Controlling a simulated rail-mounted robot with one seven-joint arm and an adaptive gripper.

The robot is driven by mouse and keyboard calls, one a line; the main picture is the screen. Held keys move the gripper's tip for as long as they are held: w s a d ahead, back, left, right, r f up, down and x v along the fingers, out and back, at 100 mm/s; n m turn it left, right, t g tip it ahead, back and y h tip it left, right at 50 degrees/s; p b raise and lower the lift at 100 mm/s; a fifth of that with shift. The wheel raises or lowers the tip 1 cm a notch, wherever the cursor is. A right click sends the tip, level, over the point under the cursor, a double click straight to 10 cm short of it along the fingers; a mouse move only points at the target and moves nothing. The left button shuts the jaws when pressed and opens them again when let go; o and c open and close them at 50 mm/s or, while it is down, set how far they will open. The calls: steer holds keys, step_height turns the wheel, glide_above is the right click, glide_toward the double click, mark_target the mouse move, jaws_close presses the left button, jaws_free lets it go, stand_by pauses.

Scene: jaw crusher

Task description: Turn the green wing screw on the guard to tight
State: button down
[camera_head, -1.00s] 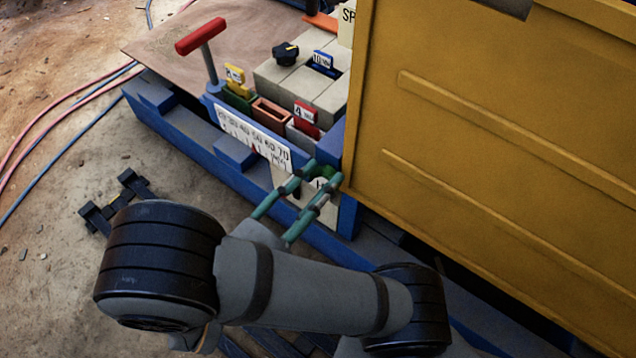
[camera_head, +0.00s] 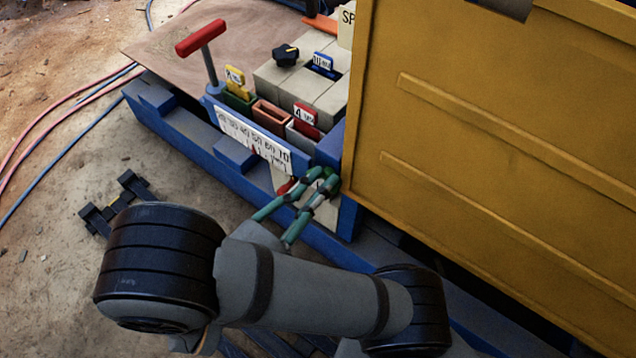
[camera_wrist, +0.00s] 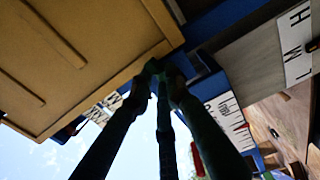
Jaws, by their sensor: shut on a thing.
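My gripper (camera_head: 323,179) has teal fingers and reaches up to the blue frame beside the lower left corner of the yellow guard (camera_head: 480,150). Its fingertips are shut on the green wing screw (camera_head: 328,184), which shows only as a small dark green patch between them. The fingers hide most of the screw and part of the pale label plate behind it. In the wrist view, my fingers (camera_wrist: 162,75) converge near the guard's edge (camera_wrist: 100,100). The screw itself cannot be made out there.
A white scale plate (camera_head: 252,140) runs along the blue frame, left of my gripper. Coloured bins (camera_head: 270,115) with number tags, a black knob (camera_head: 286,54) and a red T-handle (camera_head: 201,38) stand behind it. A small black object (camera_head: 115,203) lies on the ground.

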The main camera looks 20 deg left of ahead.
steer(key=shift+m, duration=0.7)
steer(key=c, duration=1.7)
jaws_free()
steer(key=shift+o, duration=0.2)
steer(key=v, duration=1.2)
